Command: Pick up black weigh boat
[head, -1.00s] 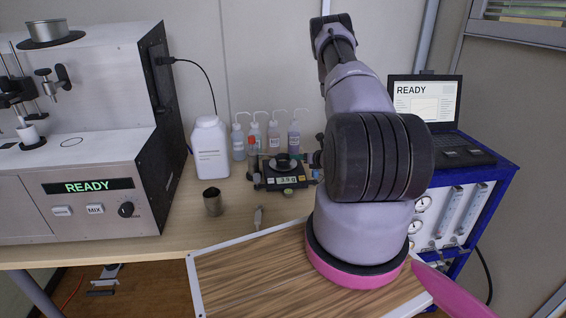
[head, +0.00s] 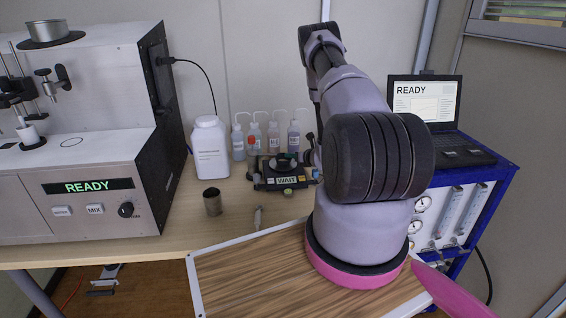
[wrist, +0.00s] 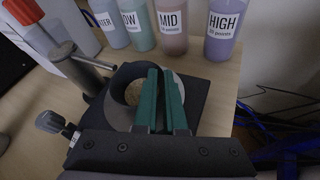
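The black weigh boat (wrist: 121,86), a round black dish with brown soil inside, sits at the balance pan in the wrist view. It also shows in the head view (head: 283,160). The balance (head: 268,183) is black and its display reads WAIT. My gripper (wrist: 161,72) comes over the boat's right side, its two green fingers close together with a thin dark gap between them. They appear shut on the boat's wall. The fingers hide part of the boat and pan. In the head view my arm hides the gripper.
Several labelled wash bottles (head: 273,138) stand behind the balance. A metal cup (head: 212,202), a white jar (head: 210,148) and a small spatula-like item (head: 258,218) are to the left. The laptop (head: 440,110) is at right. The wooden-topped board (head: 250,275) in front is clear.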

